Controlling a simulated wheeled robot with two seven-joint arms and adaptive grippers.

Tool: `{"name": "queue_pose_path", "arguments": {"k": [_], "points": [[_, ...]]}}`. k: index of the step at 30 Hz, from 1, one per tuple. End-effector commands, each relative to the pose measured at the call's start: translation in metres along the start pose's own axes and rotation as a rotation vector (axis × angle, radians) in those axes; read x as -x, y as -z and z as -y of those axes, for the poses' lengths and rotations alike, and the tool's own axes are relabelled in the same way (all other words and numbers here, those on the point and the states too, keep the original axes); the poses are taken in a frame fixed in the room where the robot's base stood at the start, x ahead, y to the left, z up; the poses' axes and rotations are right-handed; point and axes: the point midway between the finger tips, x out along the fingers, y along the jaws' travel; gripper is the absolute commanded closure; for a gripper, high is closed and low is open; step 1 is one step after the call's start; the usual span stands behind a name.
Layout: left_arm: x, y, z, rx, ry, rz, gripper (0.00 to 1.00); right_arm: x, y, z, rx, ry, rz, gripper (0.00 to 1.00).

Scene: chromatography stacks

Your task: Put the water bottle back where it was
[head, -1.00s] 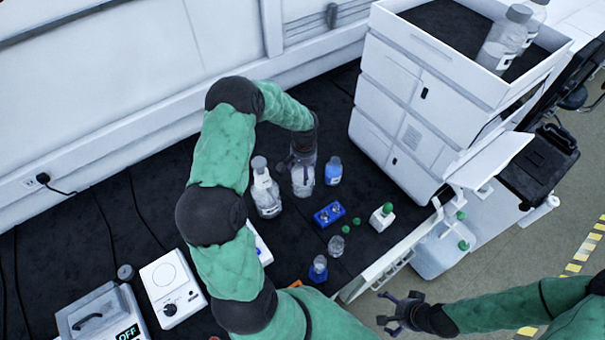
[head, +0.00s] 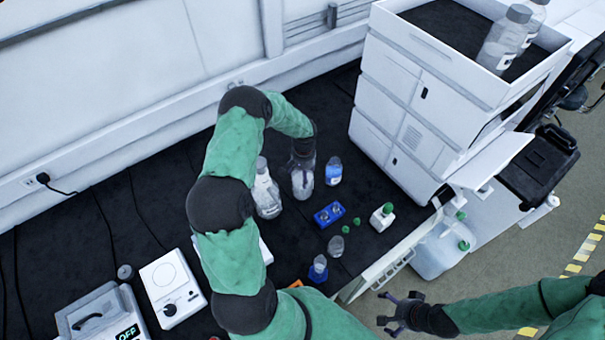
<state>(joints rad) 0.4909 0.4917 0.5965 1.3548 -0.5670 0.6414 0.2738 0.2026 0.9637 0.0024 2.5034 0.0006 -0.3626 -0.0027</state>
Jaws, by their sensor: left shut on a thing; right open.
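A clear bottle (head: 302,182) stands among other bottles on the black bench. My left gripper (head: 303,160) reaches down over it and is shut on its upper part. The gripper hides the bottle's top. I cannot read its label, so I cannot tell for sure that it is the water bottle. A clear bottle with a grey cap and white label (head: 266,190) stands just left of it. A bottle with blue contents (head: 333,171) stands just right. My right gripper (head: 393,310) is open and empty, beyond the bench's front edge.
A blue block (head: 329,214), green caps, a small green-capped bottle (head: 382,217) and a small glass vial (head: 336,246) lie in front. The white instrument stack (head: 405,120) rises to the right, with bottles in its top tray (head: 445,55). A white stirrer (head: 172,288) stands at left.

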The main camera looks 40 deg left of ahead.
Motion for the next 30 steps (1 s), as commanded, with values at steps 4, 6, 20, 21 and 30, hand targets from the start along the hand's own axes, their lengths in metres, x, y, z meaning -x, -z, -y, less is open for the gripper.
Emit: {"name": "queue_pose_path", "arguments": {"k": [4,6,20,21,30], "points": [[-0.002,0.0,0.0,0.0,0.0,0.001,0.03,-0.002,0.0,-0.001,0.0,0.0,0.0,0.0],[-0.002,0.0,0.0,0.0,0.0,0.0,0.0,-0.002,0.0,-0.001,0.0,0.0,0.0,0.0],[0.006,0.001,0.0,0.0,0.0,-0.002,0.0,0.002,0.0,0.001,0.0,0.0,0.0,0.0],[0.011,0.001,0.0,0.001,0.0,-0.003,0.0,0.001,0.0,0.0,0.0,0.0,0.0,0.0],[0.069,0.001,0.0,0.001,0.0,-0.003,0.0,0.003,0.0,0.001,0.0,0.0,0.0,0.0]]}}
